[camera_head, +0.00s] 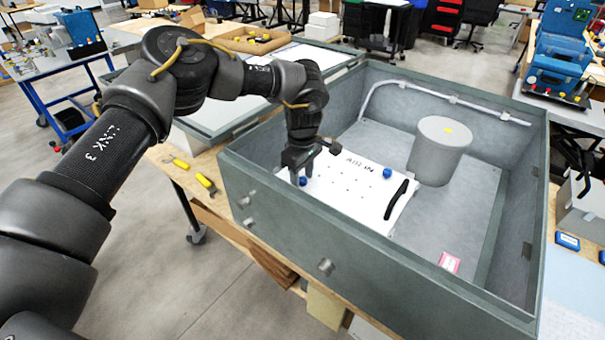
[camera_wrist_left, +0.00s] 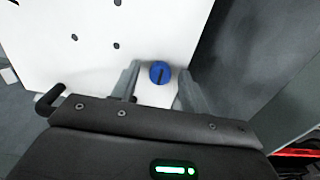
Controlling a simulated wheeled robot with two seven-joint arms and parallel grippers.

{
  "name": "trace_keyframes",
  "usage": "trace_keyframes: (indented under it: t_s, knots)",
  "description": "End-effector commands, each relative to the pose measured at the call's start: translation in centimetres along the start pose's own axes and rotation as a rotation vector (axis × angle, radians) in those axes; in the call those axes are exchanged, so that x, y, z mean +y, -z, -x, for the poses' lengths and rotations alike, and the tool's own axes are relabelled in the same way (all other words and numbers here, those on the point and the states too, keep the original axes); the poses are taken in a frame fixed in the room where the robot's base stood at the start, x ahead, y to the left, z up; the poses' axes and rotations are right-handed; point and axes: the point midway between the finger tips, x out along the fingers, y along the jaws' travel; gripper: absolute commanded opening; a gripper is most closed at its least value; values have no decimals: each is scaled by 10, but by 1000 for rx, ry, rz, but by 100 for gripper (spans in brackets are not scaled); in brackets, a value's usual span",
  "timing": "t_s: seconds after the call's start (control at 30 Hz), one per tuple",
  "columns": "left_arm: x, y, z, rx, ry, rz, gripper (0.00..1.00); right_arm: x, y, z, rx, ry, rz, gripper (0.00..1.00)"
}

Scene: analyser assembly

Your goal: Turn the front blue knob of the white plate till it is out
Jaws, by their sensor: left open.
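The white plate (camera_head: 350,183) lies inside the grey box, with a black handle (camera_head: 396,200) on its right side. The front blue knob (camera_head: 303,181) is at the plate's near left corner. A second blue knob (camera_head: 387,172) sits towards the plate's back right. My left gripper (camera_head: 298,178) points down at the front knob. In the left wrist view the front knob (camera_wrist_left: 159,72) shows a dark slot and lies between the two open fingers (camera_wrist_left: 157,85), with a gap on each side. My right gripper is not in view.
The grey box's walls (camera_head: 330,250) surround the plate, with the near wall close to my left gripper. A grey cylinder (camera_head: 438,152) stands behind the plate. Yellow-handled tools (camera_head: 206,183) lie on the bench to the left.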

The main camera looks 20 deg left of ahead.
Motion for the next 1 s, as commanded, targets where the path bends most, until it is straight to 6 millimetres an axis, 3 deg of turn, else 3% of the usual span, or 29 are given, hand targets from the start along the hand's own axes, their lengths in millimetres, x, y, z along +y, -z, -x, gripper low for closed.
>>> trace_keyframes:
  t_s: [0.1,0.47,0.77,1.0]
  knots:
    - [0,0,0,0,0,0,45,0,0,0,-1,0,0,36]
    - [0,0,0,0,1,0,0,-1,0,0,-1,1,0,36]
    - [0,0,0,-1,0,45,0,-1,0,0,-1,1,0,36]
    - [0,0,0,-2,-1,194,0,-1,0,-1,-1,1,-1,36]
